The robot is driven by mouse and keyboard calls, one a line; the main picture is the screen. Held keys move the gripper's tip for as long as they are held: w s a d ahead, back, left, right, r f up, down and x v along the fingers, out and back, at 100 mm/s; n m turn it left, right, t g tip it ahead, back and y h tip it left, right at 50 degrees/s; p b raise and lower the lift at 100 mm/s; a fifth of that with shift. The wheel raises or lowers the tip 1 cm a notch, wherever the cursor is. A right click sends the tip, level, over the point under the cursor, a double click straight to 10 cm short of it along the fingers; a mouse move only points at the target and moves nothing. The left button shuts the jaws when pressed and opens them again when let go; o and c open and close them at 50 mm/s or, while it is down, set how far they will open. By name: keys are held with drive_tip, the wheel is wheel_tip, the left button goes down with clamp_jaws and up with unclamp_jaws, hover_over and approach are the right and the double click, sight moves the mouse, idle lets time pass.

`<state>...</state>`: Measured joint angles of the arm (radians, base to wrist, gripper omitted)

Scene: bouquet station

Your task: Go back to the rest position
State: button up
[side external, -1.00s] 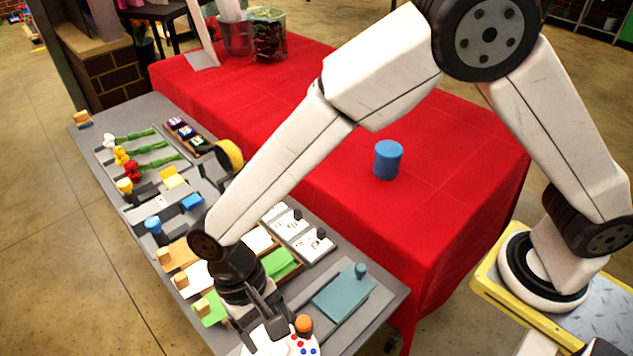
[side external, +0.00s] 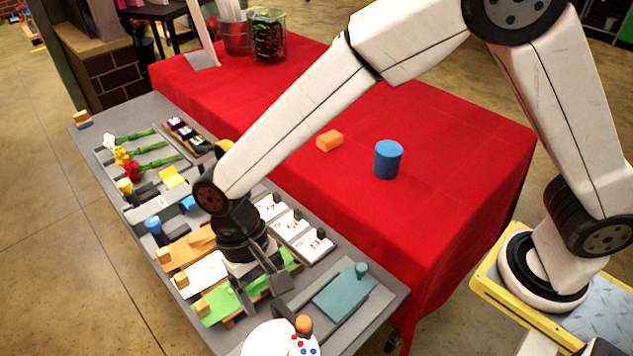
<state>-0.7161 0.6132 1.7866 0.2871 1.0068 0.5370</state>
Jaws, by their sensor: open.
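My gripper (side external: 262,290) is at the lower middle of the side external view, fingers pointing down. Its fingers are apart and I see nothing held between them. It hangs over the green sheets (side external: 218,305) on the grey station board (side external: 372,312), up and left of a white round piece (side external: 262,340) with red and blue dots and an orange knob (side external: 304,323). Whether the fingertips touch anything below, I cannot tell. My forearm hides part of the board's middle.
A red-covered table (side external: 440,130) stands behind the board. It carries a blue cylinder (side external: 388,160), an orange block (side external: 329,140) and clear containers (side external: 267,35). Flowers (side external: 130,170), white cards (side external: 290,223) and a teal plate (side external: 343,293) lie on the board. The red cloth's right side is clear.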

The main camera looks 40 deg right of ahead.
drive_tip(key=w+d+r+t, duration=0.1)
drive_tip(key=w+d+t, duration=0.1)
drive_tip(key=d, duration=0.6)
drive_tip(key=w+d+r+t, duration=0.1)
drive_tip(key=w+d, duration=0.1)
drive_tip(key=d, duration=0.6)
drive_tip(key=s+d+t, duration=0.1)
drive_tip(key=s+d, duration=0.1)
drive_tip(key=d, duration=0.5)
drive_tip(key=s+d+r+t, duration=0.1)
drive_tip(key=s+d+t, duration=0.1)
drive_tip(key=d, duration=0.5)
drive_tip(key=shift+s+d+t, duration=0.3)
drive_tip(key=shift+d, duration=0.05)
